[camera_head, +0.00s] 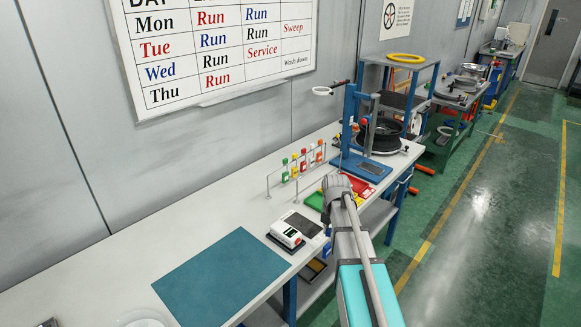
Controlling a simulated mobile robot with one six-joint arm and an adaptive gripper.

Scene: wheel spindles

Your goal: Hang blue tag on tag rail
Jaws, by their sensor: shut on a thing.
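The tag rail (268,183) is a thin wire frame standing on the pale workbench, left of my arm. Green, yellow, white and red tags hang along it. I cannot make out a blue tag on the rail or elsewhere. My arm reaches in from the lower right, and its grey end (337,187) is over the bench, right of the rail. My gripper and anything in it are hidden behind the arm. Green, yellow and red trays (315,201) show partly beside the arm's end.
A tall blue stand (349,120) rises behind my arm. A shelf with a yellow ring (406,58) stands further back. The bench left of the rail is clear.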

